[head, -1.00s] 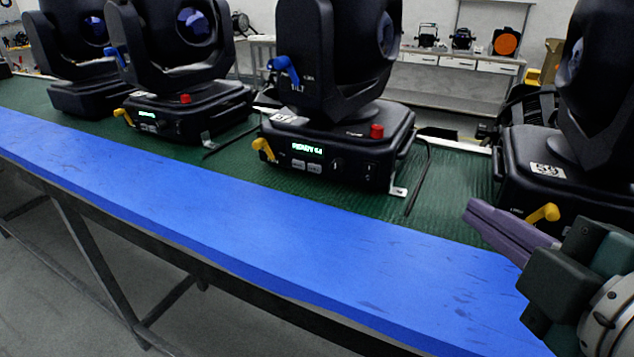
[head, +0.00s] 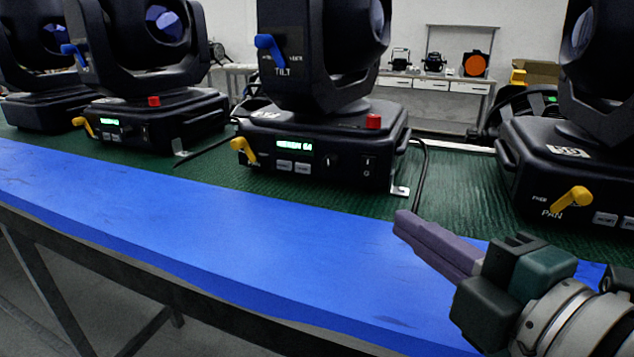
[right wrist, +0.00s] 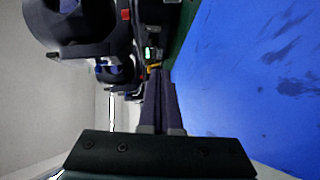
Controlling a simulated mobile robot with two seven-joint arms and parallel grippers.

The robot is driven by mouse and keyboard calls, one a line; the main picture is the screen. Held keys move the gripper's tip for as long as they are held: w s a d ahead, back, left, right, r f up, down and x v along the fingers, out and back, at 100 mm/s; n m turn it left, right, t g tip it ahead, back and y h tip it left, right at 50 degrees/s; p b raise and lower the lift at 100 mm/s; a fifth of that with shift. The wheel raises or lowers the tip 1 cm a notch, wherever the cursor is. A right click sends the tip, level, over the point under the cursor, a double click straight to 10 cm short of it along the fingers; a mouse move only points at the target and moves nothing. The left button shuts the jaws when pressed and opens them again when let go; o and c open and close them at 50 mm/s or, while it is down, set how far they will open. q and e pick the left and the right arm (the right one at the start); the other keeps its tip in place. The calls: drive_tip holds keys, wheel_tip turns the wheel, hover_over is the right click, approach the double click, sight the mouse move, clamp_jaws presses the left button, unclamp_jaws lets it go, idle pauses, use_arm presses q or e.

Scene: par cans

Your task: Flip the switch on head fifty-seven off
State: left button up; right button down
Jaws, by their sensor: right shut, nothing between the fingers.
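Several black moving heads stand in a row. The middle one (head: 325,150) has a lit green display, a yellow lever (head: 243,149), a red knob (head: 374,121) on top and a small dark switch (head: 367,167) at the right of its front panel. The number labels are too blurred for me to tell which head is fifty-seven; the right head (head: 530,165) carries a white label (head: 568,151). My right gripper (head: 402,222) is shut and empty, in front of and right of the middle head, apart from it. Its fingers also show in the right wrist view (right wrist: 158,88). My left gripper is out of view.
The heads stand on a green mat (head: 310,195) behind a clear blue front strip (head: 200,225) of the table. A black cable (head: 424,165) and a small metal bracket (head: 400,191) lie right of the middle head. A bench with lamps stands behind.

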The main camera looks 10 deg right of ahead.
approach(361, 178)
drive_tip(key=a, duration=0.2)
drive_tip(key=w+a, duration=0.1)
drive_tip(key=a, duration=0.1)
drive_tip(key=shift+r, duration=0.3)
drive_tip(key=w, duration=0.1)
drive_tip(key=w+d, duration=0.1)
drive_tip(key=w, duration=0.1)
drive_tip(key=shift+d+f+b, duration=0.2)
drive_tip(key=shift+f+b, duration=0.05)
drive_tip(key=shift+b, duration=0.1)
drive_tip(key=shift+w+d, duration=0.25)
drive_tip(key=shift+w, duration=0.2)
drive_tip(key=shift+f, duration=0.1)
drive_tip(key=b, duration=0.1)
drive_tip(key=f+b, duration=0.1)
drive_tip(key=shift+w+d+t+b, duration=0.15)
drive_tip(key=shift+w+t+b, duration=0.05)
drive_tip(key=shift+t+b, duration=0.15)
drive_tip(key=shift+r, duration=0.35)
drive_tip(key=shift+s+d+p, duration=0.1)
drive_tip(key=shift+s+p, duration=0.05)
drive_tip(key=shift+p, duration=0.15)
drive_tip(key=s, duration=0.3)
drive_tip(key=s+d, duration=0.1)
drive_tip(key=s, duration=0.5)
drive_tip(key=shift+s+d+r+p, duration=0.2)
drive_tip(key=shift+d+r+p, duration=0.1)
drive_tip(key=shift+d, duration=0.1)
